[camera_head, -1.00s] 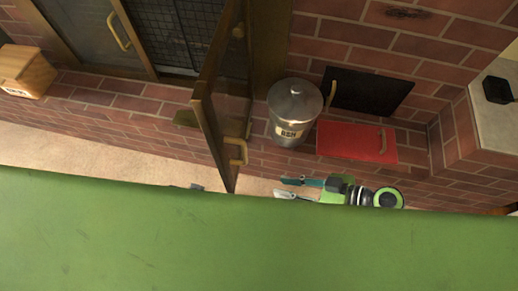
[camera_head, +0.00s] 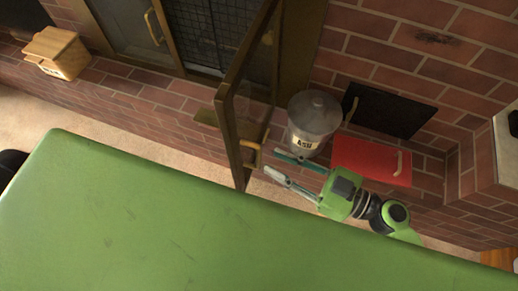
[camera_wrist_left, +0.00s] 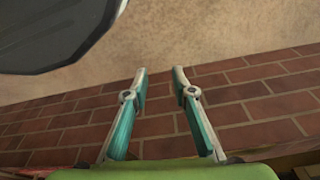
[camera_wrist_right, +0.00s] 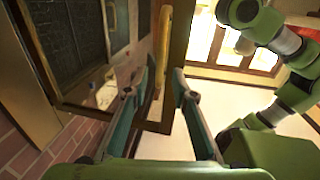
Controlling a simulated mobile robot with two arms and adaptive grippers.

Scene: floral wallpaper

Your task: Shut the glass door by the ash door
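The right glass door (camera_head: 229,125) of the fireplace stands open, swung out toward me, with a brass handle (camera_head: 252,162) near its free edge. The left glass door (camera_head: 126,26) looks shut. A black panel (camera_head: 390,105) with a brass handle is on the brick to the right; I cannot tell if it is the ash door. My right gripper (camera_head: 271,164) is open just right of the brass handle. In the right wrist view the handle (camera_wrist_right: 161,45) lies ahead, between the lines of the fingers; no contact is visible. My left gripper (camera_wrist_left: 158,82) is open and empty over brick and carpet.
A grey bucket marked ASH (camera_head: 314,122) stands close behind my right gripper. A red panel or box (camera_head: 371,161) with a handle is right of it. A wooden box (camera_head: 57,52) sits at the left on the brick hearth (camera_head: 130,98). A green surface (camera_head: 150,220) fills the foreground.

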